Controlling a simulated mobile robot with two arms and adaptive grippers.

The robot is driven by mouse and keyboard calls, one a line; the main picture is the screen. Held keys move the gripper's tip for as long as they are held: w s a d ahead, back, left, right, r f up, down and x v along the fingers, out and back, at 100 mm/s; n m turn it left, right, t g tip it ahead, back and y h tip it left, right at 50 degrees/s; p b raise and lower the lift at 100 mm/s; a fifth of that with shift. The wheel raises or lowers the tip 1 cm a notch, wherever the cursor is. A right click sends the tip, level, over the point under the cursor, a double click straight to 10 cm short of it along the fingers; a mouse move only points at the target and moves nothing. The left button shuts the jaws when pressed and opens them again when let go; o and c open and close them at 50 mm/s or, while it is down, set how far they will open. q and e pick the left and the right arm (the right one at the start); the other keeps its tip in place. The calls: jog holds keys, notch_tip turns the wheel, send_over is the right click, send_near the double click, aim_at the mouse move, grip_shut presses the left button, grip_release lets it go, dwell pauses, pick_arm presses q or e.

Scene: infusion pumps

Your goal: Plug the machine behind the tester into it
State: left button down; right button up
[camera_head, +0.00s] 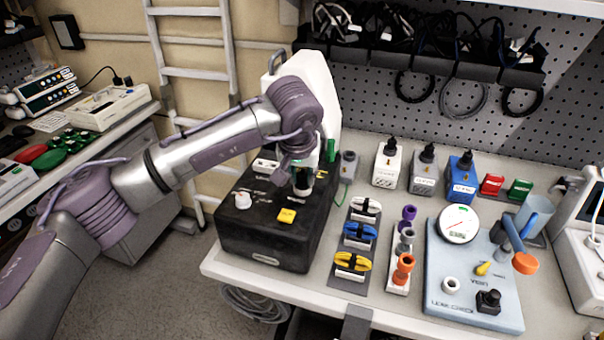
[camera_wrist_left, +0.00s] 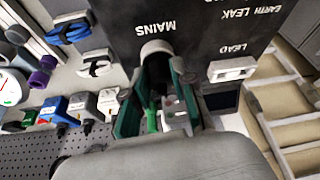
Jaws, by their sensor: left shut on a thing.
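The tester is a black box (camera_head: 262,246) at the front left of the bench, with a white knob and a yellow button on top. In the left wrist view its dark panel (camera_wrist_left: 205,40) reads MAINS, EARTH LEAK and LEAD. A tall white machine (camera_head: 312,80) stands behind it, partly hidden by my arm. My left gripper (camera_head: 302,182) points down over the tester's top. In the wrist view the gripper (camera_wrist_left: 158,100) is shut on a dark plug (camera_wrist_left: 155,75), its end at a pale round fitting (camera_wrist_left: 156,48) beside MAINS. I cannot tell whether it is seated.
Plugged blocks in white, grey and blue (camera_head: 461,180) line the back. Coiled leads (camera_head: 352,265) and coloured cylinders (camera_head: 404,268) lie right of the tester. A pale blue gauge board (camera_head: 470,270) takes the right. Floor is clear at the lower left.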

pick_arm(q)
jog(key=c, duration=0.9)
grip_release()
jog(key=shift+o, duration=0.4)
jog(key=o, duration=0.4)
jog(key=shift+o, duration=0.2)
jog(key=shift+r+p, duration=1.75)
jog(key=shift+r, duration=1.8)
